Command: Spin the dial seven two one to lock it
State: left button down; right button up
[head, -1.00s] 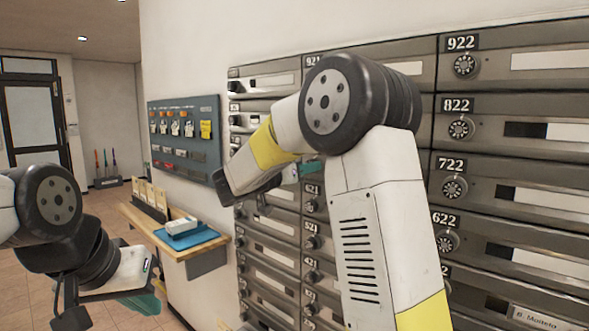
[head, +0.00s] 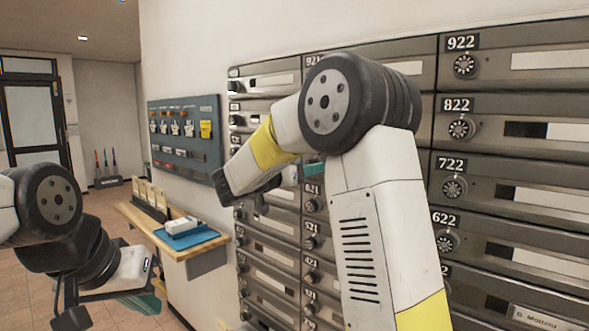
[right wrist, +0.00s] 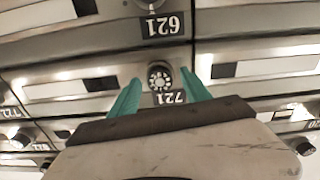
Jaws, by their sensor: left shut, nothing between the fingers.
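The dial of mailbox 721 (right wrist: 160,77) shows in the right wrist view, which is upside down. Its number plate 721 (right wrist: 166,98) is just below it there. My right gripper (right wrist: 160,88) is open, with one teal finger on each side of the dial and a visible gap to each; I cannot tell how far the fingertips are from the face. In the head view my right arm hides the dial. My left gripper (head: 148,303) is shut and empty at the lower left, away from the mailboxes.
Mailboxes with dials fill the wall, among them 722 (head: 454,188) and, in the right wrist view, 621 (right wrist: 161,26). A wooden shelf (head: 135,214) holds a blue tray (head: 186,236). A key board (head: 186,137) hangs on the wall. Open floor lies at the left.

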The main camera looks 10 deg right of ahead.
jog(key=v, duration=0.7)
jog(key=shift+s+a, duration=0.25)
jog(key=shift+a, duration=0.1)
jog(key=shift+d, duration=0.1)
jog(key=s+d+f+n+g+y, duration=0.2)
jog(key=s+d+f+g+y, duration=0.1)
jog(key=s+d+f, duration=0.3)
jog(key=s+d+f+n+g+y, duration=0.25)
jog(key=s+d+g, duration=0.2)
jog(key=s, duration=0.45)
jog(key=s+a+f+n+t+y, duration=0.1)
jog(key=s+a+f+n+y, duration=0.1)
jog(key=s+a+y, duration=0.2)
jog(key=s+a+f+n+t+y, duration=0.1)
jog(key=s+a+f+n+y, duration=0.1)
jog(key=s+y, duration=0.5)
jog(key=s+a+n, duration=0.1)
jog(key=s+a, duration=0.1)
jog(key=shift+a+f+t, duration=0.35)
